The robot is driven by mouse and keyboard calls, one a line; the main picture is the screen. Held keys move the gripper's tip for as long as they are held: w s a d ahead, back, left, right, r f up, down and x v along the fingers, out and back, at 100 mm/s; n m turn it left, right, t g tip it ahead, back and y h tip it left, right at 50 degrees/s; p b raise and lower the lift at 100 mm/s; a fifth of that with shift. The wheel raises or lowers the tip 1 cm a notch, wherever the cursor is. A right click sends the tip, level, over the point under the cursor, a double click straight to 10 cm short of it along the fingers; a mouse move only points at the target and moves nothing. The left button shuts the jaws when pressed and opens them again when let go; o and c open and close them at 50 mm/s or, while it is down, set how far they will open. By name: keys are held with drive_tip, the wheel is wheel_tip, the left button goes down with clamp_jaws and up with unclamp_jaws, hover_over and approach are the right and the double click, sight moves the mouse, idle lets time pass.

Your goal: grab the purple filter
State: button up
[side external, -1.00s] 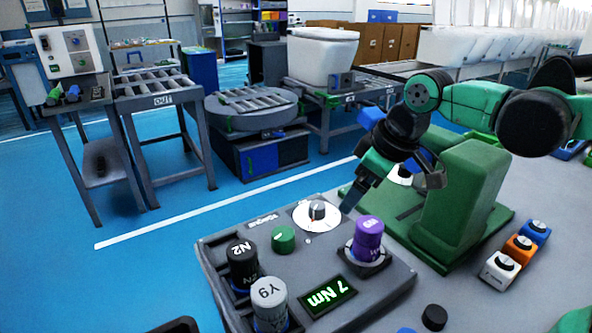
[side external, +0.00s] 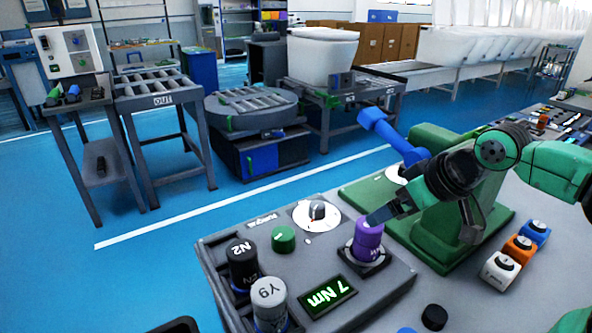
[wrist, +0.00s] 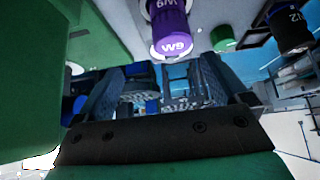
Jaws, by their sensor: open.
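The purple filter (side external: 368,243), a cylinder with white lettering, stands upright in a dark square holder at the right side of the grey test panel (side external: 322,262). My gripper (side external: 378,216) is tilted down from the upper right, its tips at the filter's top in the side view. In the wrist view the filter (wrist: 172,28) shows beyond the fingertips, in the upper middle. My gripper (wrist: 160,78) is open there with nothing between its fingers. I cannot tell whether a finger touches the filter.
A black N2 filter (side external: 242,266) and a grey Y9 filter (side external: 270,305) stand at the panel's left. A green knob (side external: 283,239), a white dial (side external: 316,214) and a "7 Nm" display (side external: 327,296) are on the panel. A green fixture (side external: 450,180) stands close behind my gripper.

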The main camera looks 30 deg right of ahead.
sight(378, 227)
drive_tip(key=shift+w+a+f+n+g+y, duration=0.2)
drive_tip(key=shift+w+a+f+n+g, duration=0.1)
drive_tip(key=shift+w+f+n+g, duration=0.35)
drive_tip(key=shift+w+a+f+n+g+y, duration=0.25)
drive_tip(key=shift+f+n+g, duration=0.2)
drive_tip(key=shift+f+g, duration=0.25)
drive_tip(key=shift+x, duration=2.6)
drive_tip(key=c, duration=1.4)
